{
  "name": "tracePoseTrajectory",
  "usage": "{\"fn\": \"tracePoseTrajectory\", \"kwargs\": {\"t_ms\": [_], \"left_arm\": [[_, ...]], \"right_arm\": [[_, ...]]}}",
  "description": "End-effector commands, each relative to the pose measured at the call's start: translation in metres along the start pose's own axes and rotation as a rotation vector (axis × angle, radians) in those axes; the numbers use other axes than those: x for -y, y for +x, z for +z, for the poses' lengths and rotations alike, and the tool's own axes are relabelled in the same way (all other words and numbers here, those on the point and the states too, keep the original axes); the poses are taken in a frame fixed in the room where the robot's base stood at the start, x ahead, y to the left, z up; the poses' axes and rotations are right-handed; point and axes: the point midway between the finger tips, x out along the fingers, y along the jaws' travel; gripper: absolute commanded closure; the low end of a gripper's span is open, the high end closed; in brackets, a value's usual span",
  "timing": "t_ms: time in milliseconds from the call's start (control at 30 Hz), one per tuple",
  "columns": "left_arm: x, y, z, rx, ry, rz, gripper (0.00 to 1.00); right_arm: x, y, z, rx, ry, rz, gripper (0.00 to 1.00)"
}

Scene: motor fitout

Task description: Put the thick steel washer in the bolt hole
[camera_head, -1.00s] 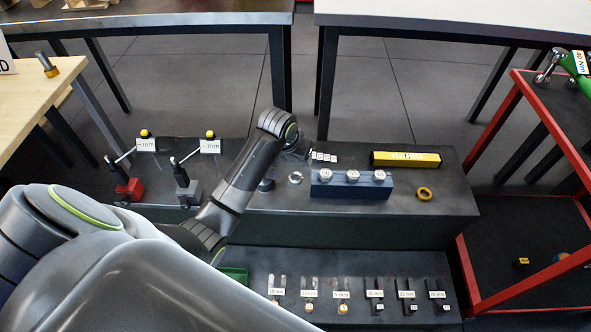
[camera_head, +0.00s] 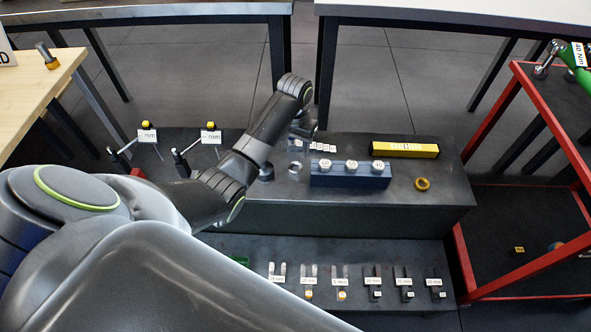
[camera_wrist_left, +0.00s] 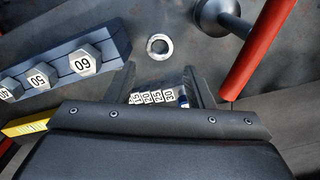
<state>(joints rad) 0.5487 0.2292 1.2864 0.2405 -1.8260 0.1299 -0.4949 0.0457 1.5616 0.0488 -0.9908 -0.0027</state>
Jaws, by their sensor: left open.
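A bright steel ring (camera_head: 295,167), which looks like the thick washer, lies flat on the dark bench. In the left wrist view the ring (camera_wrist_left: 160,45) lies just beyond my fingertips, roughly centred between them. My left gripper (camera_wrist_left: 160,72) is open and empty, above the bench. In the head view the left gripper (camera_head: 303,132) is partly hidden by its own wrist, over the bench behind the ring. I cannot make out a bolt hole. My right gripper is not in view.
A blue block (camera_head: 349,180) with numbered hex heads stands right of the ring. A dark flanged part (camera_head: 265,173) stands left of it. A yellow box (camera_head: 405,149) and an orange ring (camera_head: 422,184) lie farther right. A red bar (camera_wrist_left: 258,50) crosses the wrist view.

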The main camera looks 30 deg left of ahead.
Motion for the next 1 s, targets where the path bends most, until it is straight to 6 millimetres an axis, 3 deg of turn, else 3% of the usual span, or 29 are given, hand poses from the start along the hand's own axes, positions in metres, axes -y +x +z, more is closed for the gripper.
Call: {"fn": "tracePoseTrajectory", "kwargs": {"t_ms": [200,533,800,1000], "left_arm": [[0.000,0.030,0.000,0.001,0.001,-0.001,0.52],[0.000,0.045,0.000,0.001,0.000,0.000,0.52],[0.000,0.076,0.001,0.002,0.000,0.000,0.52],[0.000,0.089,0.000,0.000,0.001,0.000,0.52]], "right_arm": [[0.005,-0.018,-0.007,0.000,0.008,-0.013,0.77],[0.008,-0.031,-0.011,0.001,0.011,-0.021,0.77],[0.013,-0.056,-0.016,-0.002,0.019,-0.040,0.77],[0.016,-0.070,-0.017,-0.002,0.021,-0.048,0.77]]}}
